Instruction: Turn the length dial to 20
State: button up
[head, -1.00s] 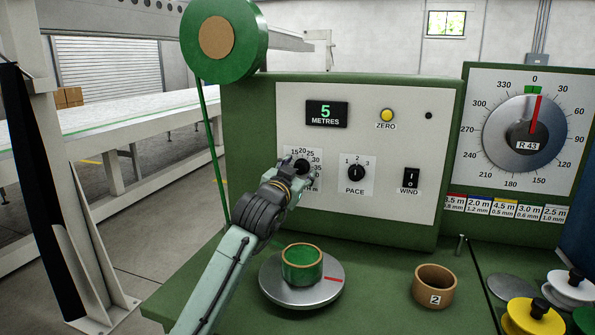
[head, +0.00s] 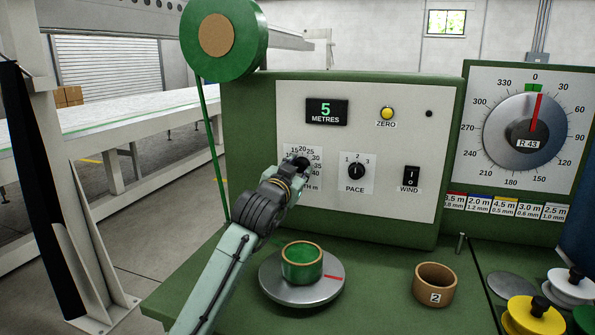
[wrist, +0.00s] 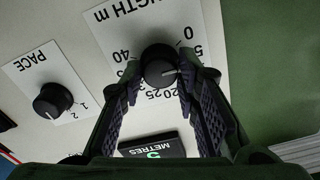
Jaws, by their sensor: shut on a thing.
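The length dial (wrist: 160,72) is a round black knob with a white pointer line on a white scale plate (head: 293,152) at the left of the panel. In the wrist view the scale is upside down; the pointer faces right, away from the 20 and 25 at the knob's lower edge. The number it faces is partly hidden by a finger. My gripper (wrist: 163,80) has one finger on each side of the dial and is shut on it. In the head view my gripper (head: 299,168) covers the dial.
The pace knob (head: 355,172) and wind switch (head: 411,177) sit right of the length dial. A display (head: 326,112) reads 5 metres, beside a yellow zero button (head: 387,113). A green cup-like ring (head: 301,263) stands on the turntable (head: 272,290) below my arm.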

jog(key=shift+f, duration=0.1)
jog(key=m+b, duration=0.2)
jog(key=m, duration=0.2)
jog(key=shift+b, duration=0.35)
jog(key=m+b, duration=0.2)
jog(key=m, duration=0.2)
jog(key=shift+m, duration=0.4)
jog(key=m+b, duration=0.1)
jog(key=m, duration=0.3)
jog(key=shift+m, duration=0.3)
jog(key=shift+m+b, duration=0.35)
jog(key=shift+m, duration=1.55)
jog(key=o, duration=1.2)
jog(key=shift+c, duration=0.2)
